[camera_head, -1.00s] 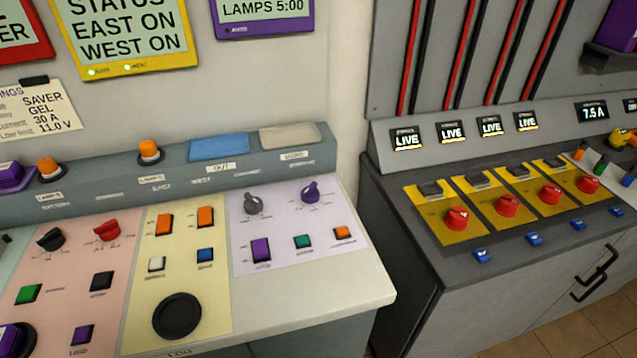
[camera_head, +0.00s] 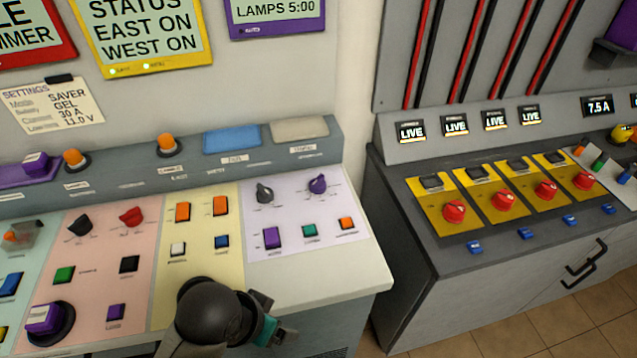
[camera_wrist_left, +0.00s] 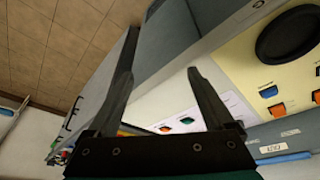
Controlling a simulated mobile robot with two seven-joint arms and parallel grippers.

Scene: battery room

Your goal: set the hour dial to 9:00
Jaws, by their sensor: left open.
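The lavender panel (camera_head: 345,225) on the console bears a purple dial (camera_head: 317,184) and a dark grey dial (camera_head: 265,193). Their labels are too small to read, so I cannot tell which is the hour dial. A purple-framed display (camera_head: 276,14) above reads LAMPS 5:00. My left gripper (camera_head: 286,325) is over the console's front edge, nearer than both dials and apart from them. In the left wrist view the left gripper (camera_wrist_left: 160,75) is open and empty, with part of the lavender panel (camera_wrist_left: 235,106) beyond its fingers. My right gripper is not in view.
Purple (camera_head: 272,238), green (camera_head: 310,230) and orange (camera_head: 347,223) buttons sit in front of the dials. A raised ledge (camera_head: 215,165) runs behind them. A second console with several red knobs (camera_head: 454,211) stands to the right, across a gap.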

